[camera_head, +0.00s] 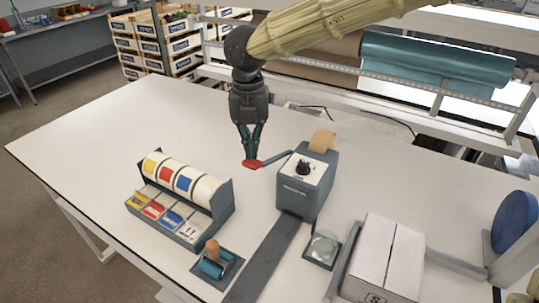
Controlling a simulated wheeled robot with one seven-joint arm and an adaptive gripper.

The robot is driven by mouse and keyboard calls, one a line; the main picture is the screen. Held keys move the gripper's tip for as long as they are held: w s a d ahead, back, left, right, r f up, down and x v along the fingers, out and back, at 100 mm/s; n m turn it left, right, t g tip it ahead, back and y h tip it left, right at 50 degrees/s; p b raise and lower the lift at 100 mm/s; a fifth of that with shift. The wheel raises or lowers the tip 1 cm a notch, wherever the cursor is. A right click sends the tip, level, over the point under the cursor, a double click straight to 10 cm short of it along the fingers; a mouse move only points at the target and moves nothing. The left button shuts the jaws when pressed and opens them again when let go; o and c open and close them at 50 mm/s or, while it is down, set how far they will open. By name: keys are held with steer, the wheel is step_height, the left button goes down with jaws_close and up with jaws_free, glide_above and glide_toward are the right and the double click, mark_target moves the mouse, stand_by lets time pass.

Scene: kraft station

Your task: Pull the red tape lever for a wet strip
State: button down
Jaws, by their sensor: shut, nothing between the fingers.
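The tape dispenser (306,183) is a grey box with a black dial on its pale top panel, standing near the middle of the white table. A roll of brown tape (323,140) shows at its back. Its lever (273,160) reaches out to the left and ends in a red handle (252,164). My gripper (250,156) points down right at the red handle, with its fingers shut and nothing between them. The fingertips look to be touching or just behind the handle; I cannot tell which. No wet strip shows; a dark grey track (265,262) runs forward from the dispenser.
A label dispenser (228,203) with several coloured rolls stands at left. A blue hand roller (214,265), a small glass dish (322,248) and a white carton (385,258) lie in front. A teal roll (435,55) hangs behind. The table's back left is clear.

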mark_target(253, 161)
steer(key=shift+s+r, duration=0.3)
steer(key=shift+s, duration=0.2)
steer(key=shift+s+r, duration=0.25)
steer(key=shift+s, duration=0.25)
steer(key=shift+w+f, duration=0.4)
steer(key=shift+w, duration=0.25)
steer(key=shift+s, duration=0.4)
steer(key=shift+w+f, duration=0.25)
steer(key=shift+f, duration=0.5)
steer(key=shift+s+f+b, duration=0.15)
steer(key=shift+f+b, duration=0.15)
steer(key=shift+f, duration=1.15)
